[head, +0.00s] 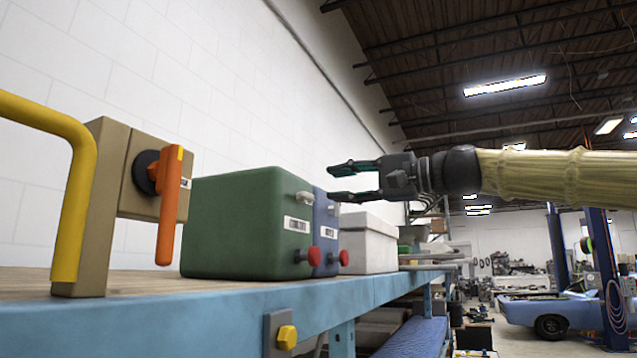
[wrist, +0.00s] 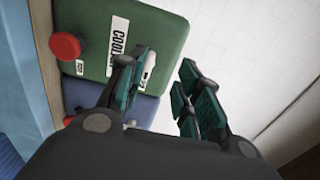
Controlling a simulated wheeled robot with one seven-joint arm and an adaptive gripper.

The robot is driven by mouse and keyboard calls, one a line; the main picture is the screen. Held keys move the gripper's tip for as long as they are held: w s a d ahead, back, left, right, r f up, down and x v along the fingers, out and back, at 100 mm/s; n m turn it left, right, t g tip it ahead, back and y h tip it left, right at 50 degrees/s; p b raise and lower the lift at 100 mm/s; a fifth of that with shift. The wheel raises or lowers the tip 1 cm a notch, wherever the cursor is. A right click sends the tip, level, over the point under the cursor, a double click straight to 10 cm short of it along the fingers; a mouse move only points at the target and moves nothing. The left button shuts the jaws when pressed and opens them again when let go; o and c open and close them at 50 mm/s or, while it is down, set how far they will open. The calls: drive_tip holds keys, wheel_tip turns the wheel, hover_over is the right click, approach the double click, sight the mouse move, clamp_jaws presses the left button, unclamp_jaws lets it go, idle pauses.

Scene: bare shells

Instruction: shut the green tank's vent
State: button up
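The green tank (head: 240,222) stands on the workbench, with a pale label, a red knob (head: 309,256) low on its front and a small pale vent piece (head: 305,198) near the top. My gripper (head: 332,183) is open and empty, its fingers pointing left at about the height of the tank's top. In the wrist view the green tank (wrist: 175,28) lies beyond the fingers, and its pale vent piece (wrist: 149,68) shows just beside the left finger, partly hidden by it. My gripper (wrist: 163,78) appears apart from it. I cannot tell the vent's exact position.
A blue tank (head: 325,228) with its own red knob stands right beside the green one. A light grey box (head: 367,246) is behind it. At left, an orange lever (head: 169,210) on a tan block and a yellow handle (head: 75,190) rise from the bench (head: 150,320).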

sight(312, 197)
drive_tip(key=w+a, duration=0.1)
drive_tip(key=w, duration=0.1)
drive_tip(key=w+a+f+p, duration=0.1)
drive_tip(key=w+a, duration=0.2)
drive_tip(key=shift+w+f+p, duration=0.3)
drive_tip(key=shift+w+p, duration=0.05)
drive_tip(key=shift+a+r, duration=0.1)
drive_tip(key=shift+a, duration=0.15)
drive_tip(key=shift+s+a+p, duration=0.3)
drive_tip(key=shift+s+a, duration=0.05)
drive_tip(key=shift+a, duration=0.2)
drive_tip(key=shift+w, duration=0.25)
drive_tip(key=shift+c, duration=0.4)
drive_tip(key=shift+s+d, duration=0.1)
drive_tip(key=shift+d, duration=0.05)
drive_tip(key=c, duration=0.3)
drive_tip(key=shift+s+r, duration=0.15)
drive_tip(key=shift+s, duration=0.25)
clamp_jaws()
drive_tip(key=shift+w, duration=0.1)
